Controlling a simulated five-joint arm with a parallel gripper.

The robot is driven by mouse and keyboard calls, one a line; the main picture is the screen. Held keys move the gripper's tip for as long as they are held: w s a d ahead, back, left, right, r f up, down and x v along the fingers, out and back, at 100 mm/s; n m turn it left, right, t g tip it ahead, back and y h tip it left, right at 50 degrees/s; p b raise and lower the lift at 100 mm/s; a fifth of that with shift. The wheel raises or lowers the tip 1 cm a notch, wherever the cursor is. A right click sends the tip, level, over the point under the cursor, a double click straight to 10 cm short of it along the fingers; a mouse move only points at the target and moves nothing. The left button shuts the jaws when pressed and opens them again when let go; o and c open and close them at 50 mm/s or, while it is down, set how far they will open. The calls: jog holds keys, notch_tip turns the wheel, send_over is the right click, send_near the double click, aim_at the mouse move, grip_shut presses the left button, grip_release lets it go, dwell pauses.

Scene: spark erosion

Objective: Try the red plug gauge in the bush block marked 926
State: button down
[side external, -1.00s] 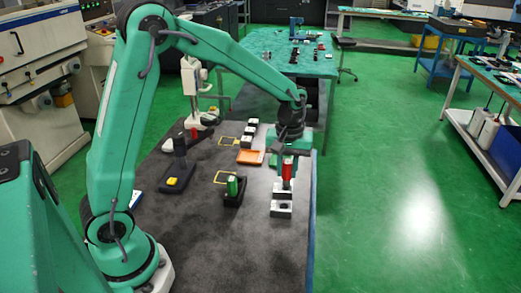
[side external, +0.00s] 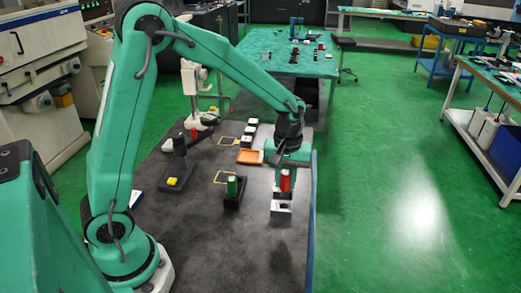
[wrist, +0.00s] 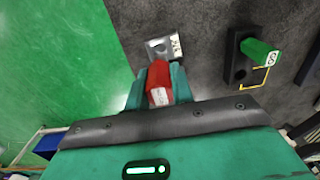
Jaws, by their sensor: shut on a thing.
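My gripper (side external: 286,170) is shut on the red plug gauge (side external: 285,181), which it holds roughly upright above the blocks at the right of the dark table. The gauge also shows between the fingers in the wrist view (wrist: 158,82), with a small pale label. A grey bush block (side external: 281,207) lies at the near side below the gauge; in the wrist view a block (wrist: 158,49) with a white label lies just beyond the gauge. Its number is too small to read surely. The gauge's lower end is hidden, so I cannot tell whether it touches a block.
A green gauge (side external: 232,186) stands in a dark holder to the left. An orange tray (side external: 249,157), yellow outlined squares and several white-topped blocks (side external: 247,140) lie farther back. A dark stand with a yellow part (side external: 173,182) is farther left. The near table (side external: 225,250) is clear.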

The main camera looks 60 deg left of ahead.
aim_at(285, 188)
jog(key=shift+f, duration=1.75)
jog(key=shift+f, duration=1.15)
dwell(1.4)
jog(key=shift+r, duration=0.45)
dwell(0.9)
jog(key=shift+r, duration=0.35)
jog(key=shift+r, duration=0.35)
jog(key=shift+r, duration=0.35)
jog(key=shift+r, duration=0.35)
jog(key=shift+r, duration=0.35)
jog(key=shift+r, duration=0.3)
